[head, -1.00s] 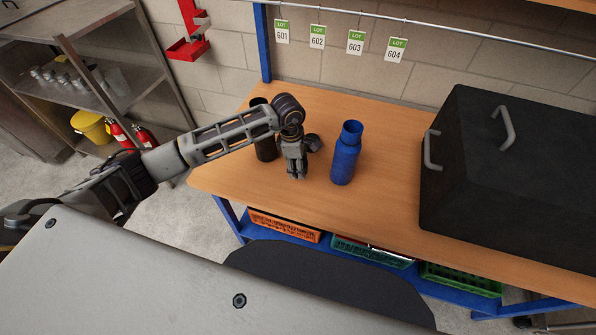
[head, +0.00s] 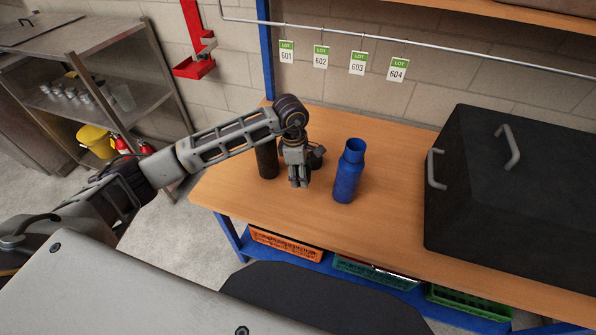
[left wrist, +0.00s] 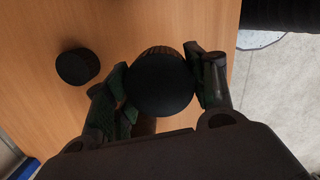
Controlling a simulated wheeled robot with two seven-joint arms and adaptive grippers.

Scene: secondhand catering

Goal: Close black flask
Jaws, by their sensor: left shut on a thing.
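The black flask (head: 267,160) stands upright on the wooden table, left of my left gripper in the head view. My arm covers its top, so I cannot see its mouth. My left gripper (head: 299,184) points down between the black flask and an open blue flask (head: 348,172). In the left wrist view my left gripper (left wrist: 160,85) is shut on a round black cap (left wrist: 160,88) with a ribbed side. A second black cap (left wrist: 77,67) lies on the table apart from it. My right gripper is not in view.
A large black case (head: 520,190) with handles fills the right of the table (head: 390,210). Crates (head: 375,273) sit on the shelf below. Numbered tags (head: 321,57) hang from a rail at the back wall. The table's front middle is clear.

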